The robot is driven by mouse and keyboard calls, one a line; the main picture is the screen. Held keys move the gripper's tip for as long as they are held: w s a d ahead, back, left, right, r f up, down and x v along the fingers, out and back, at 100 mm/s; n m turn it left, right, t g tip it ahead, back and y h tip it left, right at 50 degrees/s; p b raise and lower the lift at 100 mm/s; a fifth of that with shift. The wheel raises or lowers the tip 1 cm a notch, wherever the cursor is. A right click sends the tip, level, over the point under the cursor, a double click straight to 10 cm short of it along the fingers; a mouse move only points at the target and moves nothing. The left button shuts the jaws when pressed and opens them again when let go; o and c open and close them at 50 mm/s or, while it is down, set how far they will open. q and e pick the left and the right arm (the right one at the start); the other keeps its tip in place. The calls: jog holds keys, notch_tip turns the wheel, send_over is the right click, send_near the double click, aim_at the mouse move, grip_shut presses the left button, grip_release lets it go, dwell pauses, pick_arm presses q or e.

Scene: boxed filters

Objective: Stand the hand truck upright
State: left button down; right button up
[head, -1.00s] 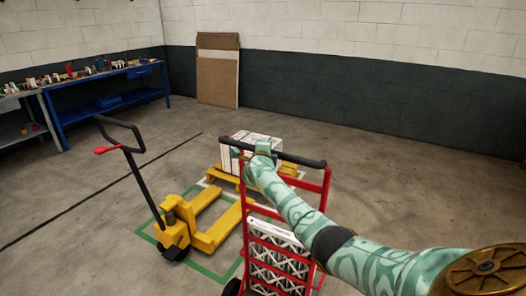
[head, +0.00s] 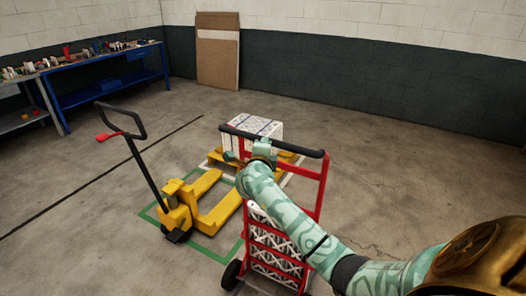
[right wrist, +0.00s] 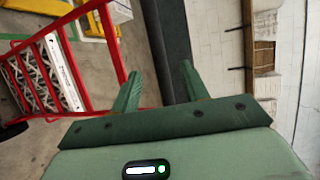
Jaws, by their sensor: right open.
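The red hand truck (head: 322,190) stands in the lower middle of the head view, carrying white-framed boxed filters (head: 272,240). It looks near upright; any small tilt is hard to tell. Its black handle bar (head: 300,150) runs across the top, and a black wheel (head: 231,274) shows at the lower left. My right gripper (head: 247,157) is at the handle bar. In the right wrist view its open fingers (right wrist: 160,75) lie on either side of the black bar (right wrist: 168,45), with the red frame (right wrist: 110,40) at left. My left gripper is out of view.
A yellow pallet jack (head: 180,212) stands left of the hand truck inside green floor lines. A yellow pallet (head: 287,160) with a white box (head: 258,127) is behind it. Blue workbench (head: 110,85) and cardboard sheets (head: 217,55) are along the walls. Floor at right is clear.

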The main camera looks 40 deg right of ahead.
jog(key=shift+v, duration=1.9)
